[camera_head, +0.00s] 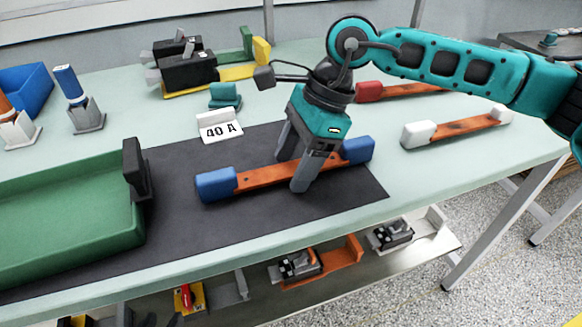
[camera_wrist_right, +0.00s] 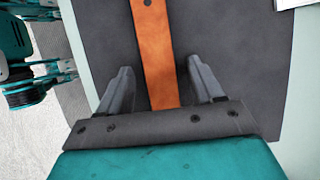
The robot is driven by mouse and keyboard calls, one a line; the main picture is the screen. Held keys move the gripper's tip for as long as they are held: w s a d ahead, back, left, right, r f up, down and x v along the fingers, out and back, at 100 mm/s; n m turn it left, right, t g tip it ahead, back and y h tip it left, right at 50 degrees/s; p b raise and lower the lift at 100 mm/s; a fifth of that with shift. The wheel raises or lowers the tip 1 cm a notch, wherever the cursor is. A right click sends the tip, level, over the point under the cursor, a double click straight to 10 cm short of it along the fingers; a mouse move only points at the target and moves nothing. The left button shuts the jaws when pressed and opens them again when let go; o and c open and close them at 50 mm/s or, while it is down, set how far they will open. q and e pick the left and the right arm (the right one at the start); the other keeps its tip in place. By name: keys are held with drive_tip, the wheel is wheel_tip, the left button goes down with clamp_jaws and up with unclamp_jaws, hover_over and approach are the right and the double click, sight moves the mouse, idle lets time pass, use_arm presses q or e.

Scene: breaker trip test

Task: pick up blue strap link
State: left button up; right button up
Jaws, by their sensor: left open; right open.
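The blue strap link is a copper-coloured bar (camera_head: 262,176) with a blue block at each end, lying on the dark mat. My right gripper (camera_head: 291,172) points down over the bar's middle, with one finger on the near side and one on the far side. It is open. In the right wrist view the bar (camera_wrist_right: 158,50) runs between the two fingers (camera_wrist_right: 160,82), with a gap on each side. The blue ends are outside that view. My left gripper does not show in either view.
A green tray (camera_head: 135,222) with a black upright block (camera_head: 136,168) stands left on the dark mat (camera_head: 340,199). A "40 A" sign (camera_head: 220,130) is behind the link. White-ended (camera_head: 457,128) and red-ended (camera_head: 400,91) links lie to the right. Breakers stand on a lower shelf.

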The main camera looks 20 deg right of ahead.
drive_tip(key=shift+c, duration=0.5)
clamp_jaws()
